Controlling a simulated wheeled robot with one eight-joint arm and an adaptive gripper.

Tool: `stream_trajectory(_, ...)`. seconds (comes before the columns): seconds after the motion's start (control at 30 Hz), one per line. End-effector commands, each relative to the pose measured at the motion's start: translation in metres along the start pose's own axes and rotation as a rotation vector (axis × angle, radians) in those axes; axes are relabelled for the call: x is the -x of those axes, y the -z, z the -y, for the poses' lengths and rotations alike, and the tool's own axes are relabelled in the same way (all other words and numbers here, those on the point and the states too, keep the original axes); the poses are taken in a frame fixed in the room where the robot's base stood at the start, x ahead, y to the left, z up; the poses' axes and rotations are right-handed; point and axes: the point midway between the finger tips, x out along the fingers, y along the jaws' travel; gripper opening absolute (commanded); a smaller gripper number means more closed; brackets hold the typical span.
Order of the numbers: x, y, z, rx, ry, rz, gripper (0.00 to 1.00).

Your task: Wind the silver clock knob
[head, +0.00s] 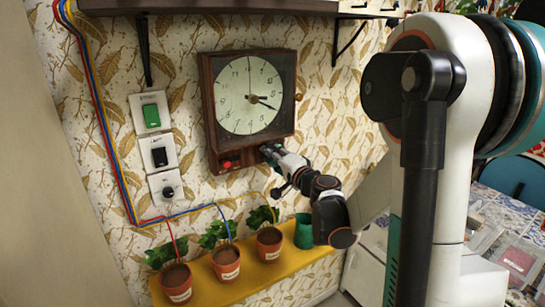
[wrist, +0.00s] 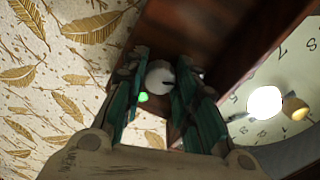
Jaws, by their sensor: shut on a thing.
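The wall clock (head: 237,105) has a dark wooden case and a pale round dial. In the wrist view the silver knob (wrist: 160,76) sits on the case, between the two green fingers of my gripper (wrist: 160,68). The fingers are closed on the knob from both sides. In the head view my gripper (head: 270,152) reaches the lower right of the clock case and hides the knob. The dial also shows at the right of the wrist view (wrist: 292,75).
A red button (head: 227,164) is at the case's lower left, and a brass knob (head: 299,97) is on its right side. Wall switches (head: 151,112) are on the left. Potted plants (head: 226,262) and a green cup (head: 304,232) stand on a yellow shelf (head: 246,287) below. A dark shelf (head: 215,6) is above.

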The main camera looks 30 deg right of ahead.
Motion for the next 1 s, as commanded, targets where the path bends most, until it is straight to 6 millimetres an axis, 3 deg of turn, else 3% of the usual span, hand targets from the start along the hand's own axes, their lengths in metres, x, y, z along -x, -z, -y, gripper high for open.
stream_trajectory(0.4,0.0005,-0.0002,-0.0001,-0.233,0.000,0.000,0.03)
stream_trajectory(1.0,0.0006,-0.0001,0.0000,-0.283,-0.001,0.000,0.03)
